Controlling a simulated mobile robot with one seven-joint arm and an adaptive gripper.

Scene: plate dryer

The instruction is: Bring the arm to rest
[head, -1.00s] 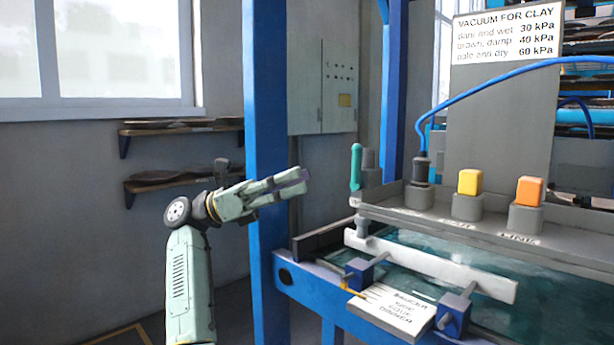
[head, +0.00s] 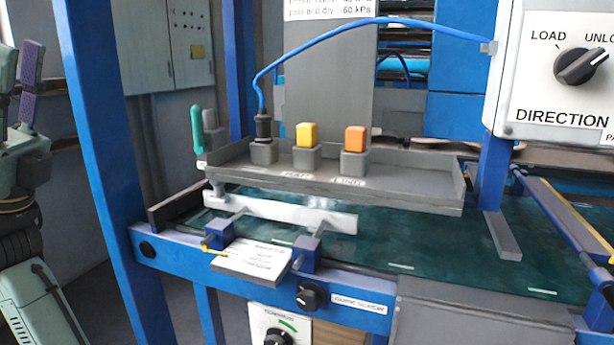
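My gripper (head: 18,62) is at the far left edge of the head view, with its fingers pointing up and partly cut off by the picture edge. The fingers look apart, with a gap between them and nothing held. My arm runs down the left edge below it. The gripper is left of the blue post and clear of the machine. Its full outline is hidden by the picture edge.
A blue post (head: 103,150) stands between my arm and the machine. A direction panel (head: 530,85) is at right, a white card (head: 250,260) in front.

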